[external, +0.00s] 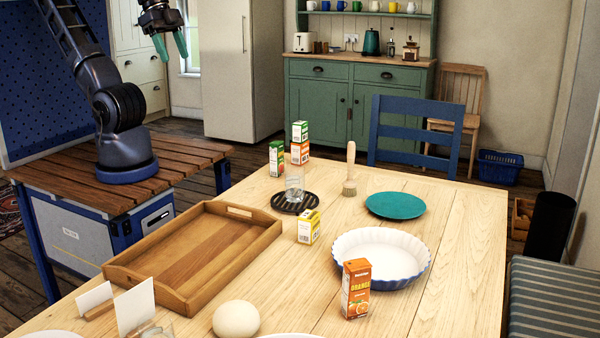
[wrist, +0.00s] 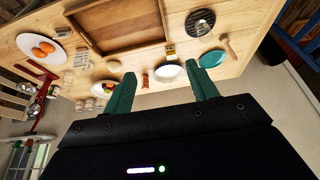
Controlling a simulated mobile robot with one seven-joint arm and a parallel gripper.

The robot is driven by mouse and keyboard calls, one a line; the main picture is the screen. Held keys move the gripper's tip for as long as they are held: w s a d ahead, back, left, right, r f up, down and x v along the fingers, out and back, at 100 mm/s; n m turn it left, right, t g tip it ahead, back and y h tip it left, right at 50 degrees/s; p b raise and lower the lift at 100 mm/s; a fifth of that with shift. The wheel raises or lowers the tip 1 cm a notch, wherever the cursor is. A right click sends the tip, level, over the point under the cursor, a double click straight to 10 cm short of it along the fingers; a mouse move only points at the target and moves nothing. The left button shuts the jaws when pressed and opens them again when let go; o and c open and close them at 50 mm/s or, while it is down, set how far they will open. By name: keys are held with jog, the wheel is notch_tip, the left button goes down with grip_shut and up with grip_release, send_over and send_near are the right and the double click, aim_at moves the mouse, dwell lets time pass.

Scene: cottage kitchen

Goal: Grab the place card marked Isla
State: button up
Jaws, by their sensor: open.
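Two white cards stand at the near left of the table in the external view, one in a wooden holder (external: 95,300) and a taller one (external: 134,306) beside it. No name can be read on either, so I cannot tell which is marked Isla. Small pale upright shapes (wrist: 82,58) beside the tray in the wrist view may be these cards, but they are too small to read. My gripper (external: 171,45) is raised high at the upper left, far from the cards. Its teal fingers (wrist: 160,72) are apart with nothing between them.
A wooden tray (external: 194,294) lies behind the cards. A white round object (external: 236,319) sits to their right.

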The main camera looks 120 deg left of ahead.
jog(key=c, duration=0.7)
jog(key=shift+o, duration=0.2)
jog(key=w+d+f+n+g+h, duration=0.2)
jog(key=w+d+f+n+h, duration=0.15)
jog(key=w+d, duration=0.55)
jog(key=n+g+h, duration=0.1)
jog(key=n+g, duration=0.2)
jog(key=n, duration=1)
send_over(94, 289)
jog(key=a, duration=0.4)
jog(key=shift+m, duration=0.25)
jog(key=f, duration=2.7)
jog(key=shift+w+d+f, duration=0.2)
jog(key=shift+f, duration=0.1)
jog(key=shift+x, duration=2.95)
jog(key=shift+a+x, duration=0.1)
jog(key=shift+x, duration=1.2)
jog(key=shift+a+x, duration=0.15)
jog(key=shift+x, duration=1.2)
